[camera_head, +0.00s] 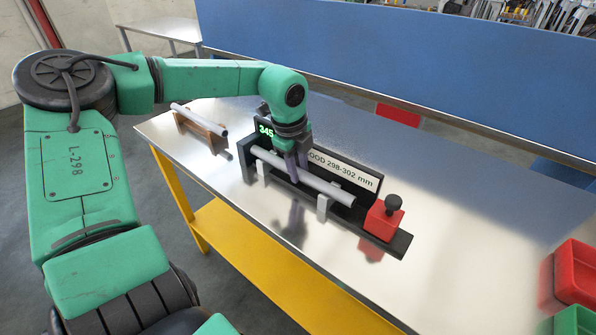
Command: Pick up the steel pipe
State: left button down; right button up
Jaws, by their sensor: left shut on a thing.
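A grey steel pipe (325,187) lies along a black measuring fixture (383,238) on the metal table. It is at or just above the fixture's light supports; I cannot tell if it touches them. My left gripper (292,166) points down from above and is shut on this pipe near its middle. The fingers hide a short part of it. A second pipe (199,117) rests on a brown wooden stand (213,136) at the table's left. My right gripper is not in view.
The fixture has a green "345" display (266,131), a label reading "GOOD 298-302 mm" (345,170) and a red block with a black knob (384,221). Red (577,275) and green (573,322) bins stand at right. A blue panel (400,65) rises behind. The table's right middle is clear.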

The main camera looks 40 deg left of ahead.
aim_at(299, 171)
pick_arm(q)
jog(key=shift+r, duration=0.1)
notch_tip(299, 171, up, 18)
